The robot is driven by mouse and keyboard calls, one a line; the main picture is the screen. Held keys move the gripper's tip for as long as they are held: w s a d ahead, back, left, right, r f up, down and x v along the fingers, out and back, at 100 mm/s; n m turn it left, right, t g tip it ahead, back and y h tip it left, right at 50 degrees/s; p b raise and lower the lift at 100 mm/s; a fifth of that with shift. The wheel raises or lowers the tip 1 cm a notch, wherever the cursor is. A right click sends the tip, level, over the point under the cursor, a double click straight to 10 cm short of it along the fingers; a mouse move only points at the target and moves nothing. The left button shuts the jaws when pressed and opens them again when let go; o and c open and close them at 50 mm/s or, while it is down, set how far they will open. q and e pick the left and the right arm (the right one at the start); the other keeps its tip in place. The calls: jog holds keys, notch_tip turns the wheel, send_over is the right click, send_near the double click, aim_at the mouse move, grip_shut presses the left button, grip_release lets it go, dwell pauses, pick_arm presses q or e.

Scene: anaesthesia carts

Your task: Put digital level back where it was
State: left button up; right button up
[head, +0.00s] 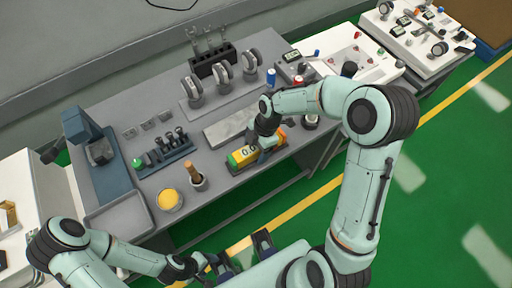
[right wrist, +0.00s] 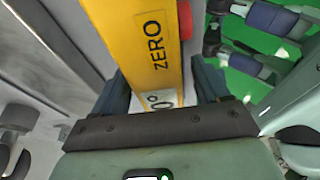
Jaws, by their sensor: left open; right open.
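In the right wrist view the level (right wrist: 145,40) shows the word ZERO and runs between the fingers. My right gripper (head: 264,143) is over the level; its open fingers (right wrist: 162,90) stand on either side of it. Whether they touch it I cannot tell. My left gripper (head: 243,255) is open and empty, in front of the bench over the green floor.
A pale stone plate (head: 230,128) lies just behind the level. A cup with a brown handle (head: 196,179) and a yellow-filled bowl (head: 169,199) stand to the left. Dial gauges (head: 222,72) stand behind. A white cart (head: 360,58) is at the right.

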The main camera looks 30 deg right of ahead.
pick_arm(q)
jog(key=shift+w+r+p, duration=0.25)
jog(key=shift+r+p, duration=0.3)
jog(key=shift+r, duration=0.15)
pick_arm(e)
jog(key=v, duration=1.2)
jog(key=shift+r, duration=0.1)
